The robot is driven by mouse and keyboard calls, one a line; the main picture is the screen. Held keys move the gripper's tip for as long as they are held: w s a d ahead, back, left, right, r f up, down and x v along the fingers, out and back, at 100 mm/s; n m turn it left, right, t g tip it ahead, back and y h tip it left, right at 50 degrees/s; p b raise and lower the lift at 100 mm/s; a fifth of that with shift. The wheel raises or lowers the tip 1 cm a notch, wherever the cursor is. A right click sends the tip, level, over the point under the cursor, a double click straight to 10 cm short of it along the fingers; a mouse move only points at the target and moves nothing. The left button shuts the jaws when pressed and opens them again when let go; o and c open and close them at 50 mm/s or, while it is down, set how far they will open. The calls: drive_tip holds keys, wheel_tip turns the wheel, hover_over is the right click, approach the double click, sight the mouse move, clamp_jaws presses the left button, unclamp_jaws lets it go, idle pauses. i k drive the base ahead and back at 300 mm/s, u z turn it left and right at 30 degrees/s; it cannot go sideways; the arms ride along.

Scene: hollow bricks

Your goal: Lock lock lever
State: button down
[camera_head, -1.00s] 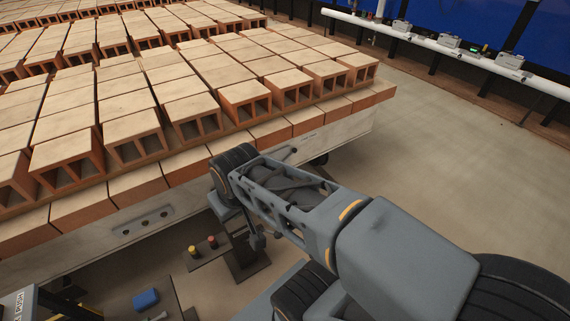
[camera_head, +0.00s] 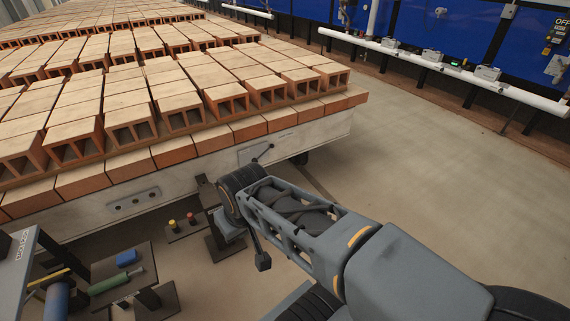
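A lever that looks like the lock lever (camera_head: 263,152) is a small dark handle on a grey plate on the side of the brick cart (camera_head: 310,135). It sits just above and right of my arm's wrist in the picture. The wrist is in front of the cart's side. My gripper (camera_head: 262,261) shows only in part, as a dark tip hanging below the wrist, apart from the lever. The rest is hidden by my arm, so I cannot tell if it is open or shut. I see nothing held.
Rows of hollow orange bricks (camera_head: 130,122) cover the cart. Tools and a blue block (camera_head: 126,258) lie on a low surface at lower left. The floor at right is clear.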

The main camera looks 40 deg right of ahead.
sight(272, 146)
drive_tip(key=k, duration=0.65)
drive_tip(key=z, duration=2.05)
drive_tip(key=i, duration=5.6)
drive_tip(key=u, duration=3)
